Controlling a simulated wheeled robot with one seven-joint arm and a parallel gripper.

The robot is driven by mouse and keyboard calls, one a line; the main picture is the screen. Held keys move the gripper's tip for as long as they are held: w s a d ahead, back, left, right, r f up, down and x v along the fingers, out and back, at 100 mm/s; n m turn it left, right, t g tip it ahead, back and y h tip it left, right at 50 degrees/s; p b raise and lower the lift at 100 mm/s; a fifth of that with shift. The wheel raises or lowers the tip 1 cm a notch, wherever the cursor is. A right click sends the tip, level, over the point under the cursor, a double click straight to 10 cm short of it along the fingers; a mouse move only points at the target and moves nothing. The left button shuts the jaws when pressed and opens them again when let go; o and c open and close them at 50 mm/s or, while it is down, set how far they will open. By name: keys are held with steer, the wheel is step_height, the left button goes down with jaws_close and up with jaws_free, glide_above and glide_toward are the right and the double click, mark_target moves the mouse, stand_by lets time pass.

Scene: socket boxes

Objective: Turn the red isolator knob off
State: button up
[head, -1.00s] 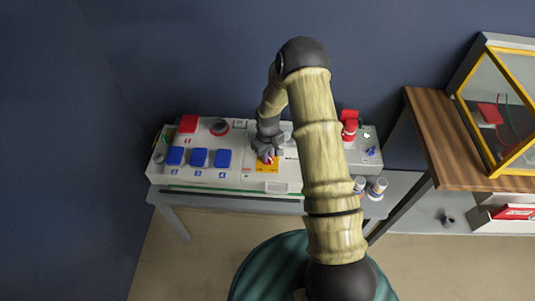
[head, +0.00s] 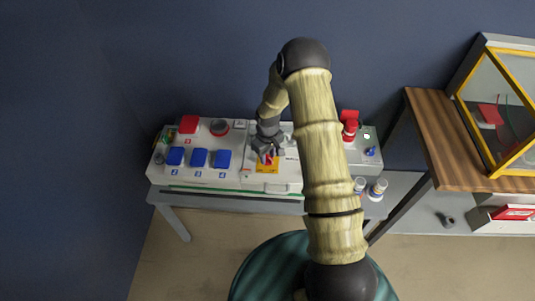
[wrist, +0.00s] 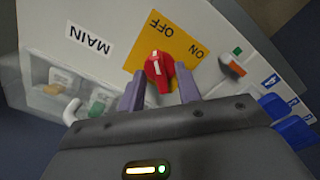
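The red isolator knob (wrist: 158,66) sits on a yellow plate (wrist: 182,45) marked OFF and ON, beside a MAIN label. Its white mark points roughly up the wrist picture, towards the OFF word. In the head view the knob (head: 268,159) is partly hidden below my gripper (head: 267,149). My gripper (wrist: 160,80) is open. Its two fingers stand one on each side of the knob, with visible gaps between them and it.
Blue switches (head: 198,158) and a red one (head: 188,124) lie left on the same box. A red-topped device (head: 349,128) stands right of it. White containers (head: 377,189) stand near the table's right edge. A wooden bench (head: 450,150) is further right.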

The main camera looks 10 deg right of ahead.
mark_target(268, 157)
steer(key=shift+r, duration=0.1)
step_height(268, 157, up, 17)
stand_by(0.5)
steer(key=shift+r, duration=0.1)
steer(key=s+r+m+t+p, duration=0.1)
steer(key=s+r+p, duration=0.3)
steer(key=s+r, duration=0.4)
steer(key=s+r+m+t+p, duration=0.1)
steer(key=s+r+m+p, duration=0.3)
steer(key=s+r, duration=0.5)
steer(key=s, duration=0.4)
steer(key=shift+s+m+t, duration=0.15)
steer(key=shift+m+t, duration=0.15)
